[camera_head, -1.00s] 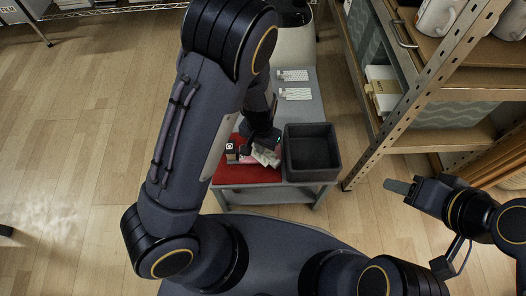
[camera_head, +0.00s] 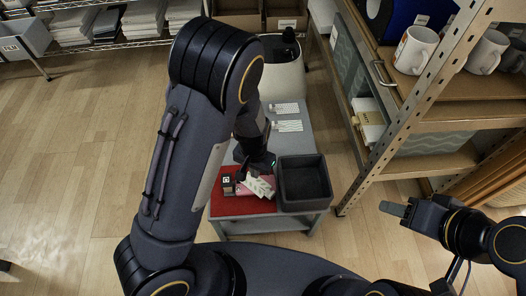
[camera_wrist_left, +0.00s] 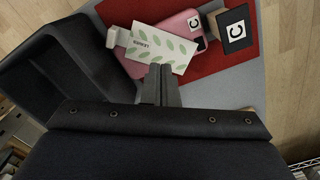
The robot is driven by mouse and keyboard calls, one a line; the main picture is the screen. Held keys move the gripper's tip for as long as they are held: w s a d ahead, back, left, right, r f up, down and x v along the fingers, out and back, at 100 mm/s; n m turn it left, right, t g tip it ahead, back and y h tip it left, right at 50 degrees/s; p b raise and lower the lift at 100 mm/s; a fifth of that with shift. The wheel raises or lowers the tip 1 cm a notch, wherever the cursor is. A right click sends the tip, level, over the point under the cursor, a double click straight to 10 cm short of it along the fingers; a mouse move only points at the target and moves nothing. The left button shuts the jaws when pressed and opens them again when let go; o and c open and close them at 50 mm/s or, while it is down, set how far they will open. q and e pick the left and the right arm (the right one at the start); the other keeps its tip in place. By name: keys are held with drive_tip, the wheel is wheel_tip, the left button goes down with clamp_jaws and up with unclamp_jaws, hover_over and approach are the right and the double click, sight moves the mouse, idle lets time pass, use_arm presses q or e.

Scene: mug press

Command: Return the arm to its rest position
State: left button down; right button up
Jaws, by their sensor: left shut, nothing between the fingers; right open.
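My left gripper (camera_head: 262,166) is over the small grey table, close to a white card with green leaves (camera_head: 262,187). In the left wrist view its fingers (camera_wrist_left: 160,84) are shut with nothing between them, their tips near the edge of the card (camera_wrist_left: 160,47). The card lies across a pink object (camera_wrist_left: 182,27) on a red mat (camera_wrist_left: 215,58). My left arm covers part of the table in the head view. My right gripper (camera_head: 393,209) is at the right, over the floor, and appears empty.
A black open bin (camera_head: 305,183) stands beside the red mat and looks empty. A black block marked C (camera_wrist_left: 233,29) is by the pink object. A metal shelf with mugs (camera_head: 415,50) rises at the right. Open wooden floor lies at the left.

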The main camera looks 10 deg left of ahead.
use_arm(q)
drive_tip(key=s+a+r+n+t+h, duration=0.1)
drive_tip(key=s+a+r+h, duration=0.1)
drive_tip(key=r, duration=0.6)
drive_tip(key=s+a+r+n+t+h, duration=0.1)
drive_tip(key=s+r+n+h, duration=0.15)
drive_tip(key=r, duration=0.55)
drive_tip(key=s+a+r+t, duration=0.4)
drive_tip(key=s+a+r, duration=0.2)
drive_tip(key=s+r, duration=0.4)
wheel_tip(320, 180, up, 27)
drive_tip(key=s+p, duration=0.1)
drive_tip(key=p, duration=2.7)
drive_tip(key=shift+s+r+n+y, duration=0.2)
drive_tip(key=shift+s+n+y, duration=0.15)
drive_tip(key=shift+n, duration=0.1)
use_arm(e)
wheel_tip(320, 180, up, 28)
drive_tip(key=shift+r, duration=0.2)
use_arm(q)
drive_tip(key=shift+a, duration=0.1)
use_arm(e)
drive_tip(key=shift+c, duration=0.2)
